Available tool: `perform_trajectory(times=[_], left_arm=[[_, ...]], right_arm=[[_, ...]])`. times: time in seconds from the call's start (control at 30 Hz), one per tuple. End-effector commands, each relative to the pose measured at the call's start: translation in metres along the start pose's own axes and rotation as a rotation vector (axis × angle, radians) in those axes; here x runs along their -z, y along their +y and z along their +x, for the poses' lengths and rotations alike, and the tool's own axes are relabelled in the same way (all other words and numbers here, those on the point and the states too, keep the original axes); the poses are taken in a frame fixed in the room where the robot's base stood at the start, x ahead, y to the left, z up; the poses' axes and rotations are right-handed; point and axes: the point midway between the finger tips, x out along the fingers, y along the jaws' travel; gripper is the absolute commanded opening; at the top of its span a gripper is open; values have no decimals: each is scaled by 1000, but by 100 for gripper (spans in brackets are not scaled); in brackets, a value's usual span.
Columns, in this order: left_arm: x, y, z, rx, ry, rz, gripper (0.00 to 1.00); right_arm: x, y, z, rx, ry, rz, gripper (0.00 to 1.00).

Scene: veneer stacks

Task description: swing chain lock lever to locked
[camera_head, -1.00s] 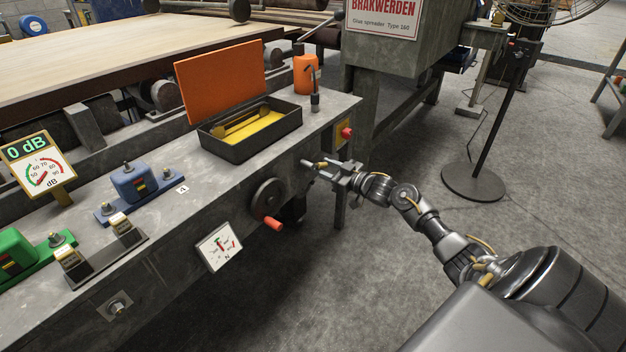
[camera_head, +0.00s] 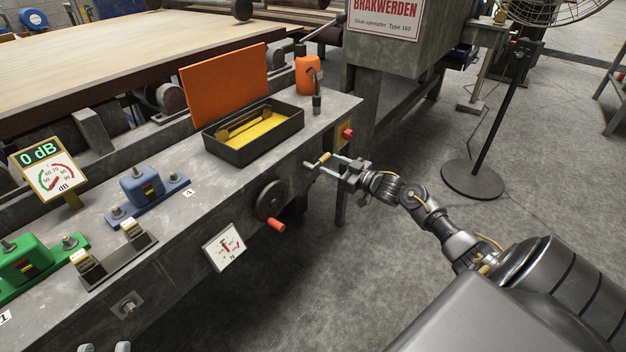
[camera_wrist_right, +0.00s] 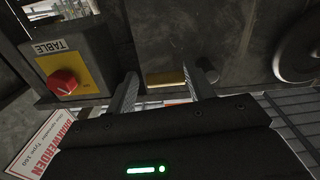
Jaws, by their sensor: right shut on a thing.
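The chain lock lever, with a brass-coloured grip (camera_head: 324,157), sits on the front face of the grey bench, near its right end. My right gripper (camera_head: 331,163) is at this lever, its fingers pointing left towards the bench front. In the right wrist view the brass grip (camera_wrist_right: 165,78) lies between the two fingers of my right gripper (camera_wrist_right: 163,80), which is shut on it. The lever's pivot is small and partly hidden. Pale grey tips at the bottom left edge of the head view look like my left gripper (camera_head: 104,347); the rest is cut off.
A handwheel (camera_head: 270,199) with an orange handle is left of the lever. A red button on a yellow plate (camera_head: 346,135) is just above right; it also shows in the wrist view (camera_wrist_right: 63,82). A dial plate (camera_head: 223,246) hangs lower left.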

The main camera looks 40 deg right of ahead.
Motion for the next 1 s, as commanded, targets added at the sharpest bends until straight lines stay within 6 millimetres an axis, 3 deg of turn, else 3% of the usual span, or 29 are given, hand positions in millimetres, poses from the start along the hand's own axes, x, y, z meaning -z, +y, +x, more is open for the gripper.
perform_trajectory(times=[0.03, 0.4, 1.0], left_arm=[[8, 0, 4, -1, 0, 0, 34], [27, -1, 13, 1, 0, 0, 34], [27, -1, 12, 2, 0, 1, 34]], right_arm=[[6, -4, -6, 13, 6, -2, 40], [2, -4, -40, 10, 1, 0, 40], [-1, -4, -42, 8, 0, -3, 40]])
